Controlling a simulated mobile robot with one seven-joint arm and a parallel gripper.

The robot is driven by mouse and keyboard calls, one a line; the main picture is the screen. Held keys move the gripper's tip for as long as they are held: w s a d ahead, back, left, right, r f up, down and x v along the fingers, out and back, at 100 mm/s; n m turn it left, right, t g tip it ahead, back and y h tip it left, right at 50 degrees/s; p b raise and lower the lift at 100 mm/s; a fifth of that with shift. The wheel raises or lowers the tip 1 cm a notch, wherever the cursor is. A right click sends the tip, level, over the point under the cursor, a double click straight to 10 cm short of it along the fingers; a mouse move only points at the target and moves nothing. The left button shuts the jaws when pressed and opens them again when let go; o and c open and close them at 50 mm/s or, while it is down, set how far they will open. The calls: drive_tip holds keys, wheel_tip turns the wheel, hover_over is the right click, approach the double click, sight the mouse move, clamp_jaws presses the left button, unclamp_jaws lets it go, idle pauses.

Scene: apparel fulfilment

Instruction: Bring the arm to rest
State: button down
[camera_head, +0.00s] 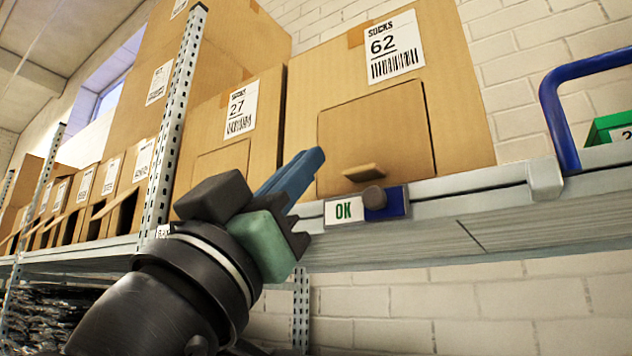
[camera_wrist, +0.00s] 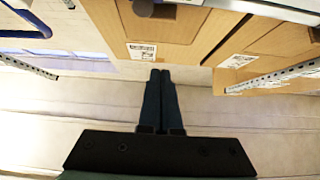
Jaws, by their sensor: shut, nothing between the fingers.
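My gripper (camera_head: 312,158) is shut and empty. In the head view its blue fingers point up and to the right, in front of the cardboard box labelled socks 62 (camera_head: 465,95) and close to the box labelled socks 27 (camera_head: 270,85). I cannot tell whether the fingers touch a box. In the wrist view the two dark fingers (camera_wrist: 160,75) lie side by side with nothing between them. My arm comes up from the lower left in the head view.
A metal shelf edge (camera_head: 500,195) carries the boxes. A perforated upright (camera_head: 172,120) stands at left.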

drive_tip(key=s+f+n+t+y+b, duration=0.1)
drive_tip(key=s+f+n+t+y, duration=0.1)
drive_tip(key=f+y, duration=0.6)
drive_tip(key=s+d+f+n+t+y+b, duration=0.1)
drive_tip(key=s+f+n+t+y, duration=0.1)
drive_tip(key=f+n+y, duration=0.3)
wheel_tip(320, 180, down, 5)
drive_tip(key=t+y, duration=0.1)
drive_tip(key=y, duration=0.2)
drive_tip(key=shift+s+r, duration=0.15)
drive_tip(key=shift+s, duration=0.2)
drive_tip(key=shift+d, duration=0.1)
